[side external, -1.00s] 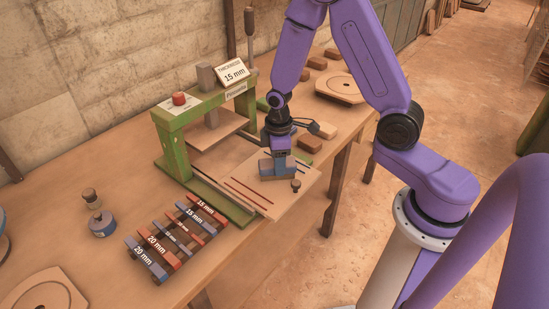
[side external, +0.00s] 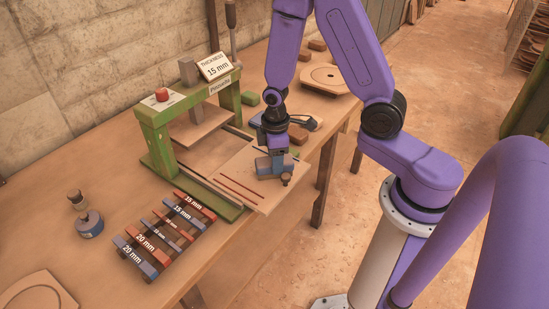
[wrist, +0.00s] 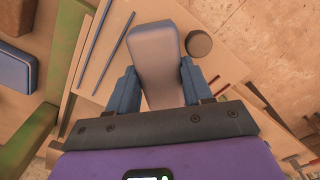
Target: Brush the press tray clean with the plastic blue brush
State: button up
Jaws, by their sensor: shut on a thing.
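The press tray (side external: 264,196) is a flat beige board in front of the green press (side external: 158,160), with thin red and dark strips on it. A dark round knob (side external: 286,180) stands near its right edge. My gripper (side external: 273,160) is over the right part of the tray, shut on the brush, low at the tray surface. The wrist view shows the brush (wrist: 158,55) as a long block with a pale grey top between my blue fingers, close beside the knob (wrist: 199,43). Its bristles and its exact contact with the tray are hidden.
Coloured thickness bars (side external: 160,237) lie left of the tray. A small blue-based jar (side external: 89,223) stands farther left. A blue block (wrist: 14,68) shows at the wrist view's left edge.

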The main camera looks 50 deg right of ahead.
jog(key=shift+r, duration=2.85)
jog(key=shift+r, duration=0.1)
jog(key=shift+r, duration=1.4)
jog(key=w+a+f, duration=0.1)
jog(key=w+a, duration=0.2)
jog(key=w, duration=0.7)
send_over(239, 166)
jog(key=shift+d+f, duration=0.1)
jog(key=shift+f, duration=2.9)
jog(key=shift+f, duration=1)
